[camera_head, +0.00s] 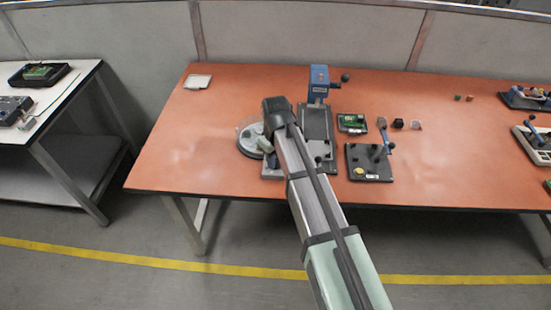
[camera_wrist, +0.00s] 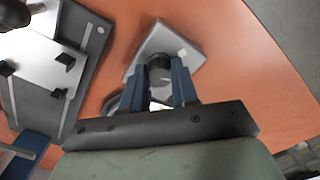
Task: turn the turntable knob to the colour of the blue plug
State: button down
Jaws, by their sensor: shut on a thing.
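The turntable (camera_head: 246,147), a round pale disc, stands at the front middle of the orange table, partly hidden by my arm. In the wrist view, a dark round knob (camera_wrist: 158,64) sits on a light grey square base (camera_wrist: 186,45). My gripper (camera_wrist: 159,84) has its two blue fingers closed on either side of this knob. The knob's pointer and any colour marks around it are hidden. I cannot make out the blue plug in either view.
Right of my arm stand a blue press (camera_head: 319,82) with a dark base, a green circuit board (camera_head: 352,122) and a dark lever fixture (camera_head: 370,164). Small blocks lie behind. A pale tray (camera_head: 198,81) lies back left; the table's left part is otherwise clear.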

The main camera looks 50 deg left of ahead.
jog(key=c, duration=0.8)
grip_release()
jog(key=shift+c, duration=0.2)
jog(key=shift+r, duration=0.1)
notch_tip(320, 180, up, 14)
jog(key=shift+f, duration=0.2)
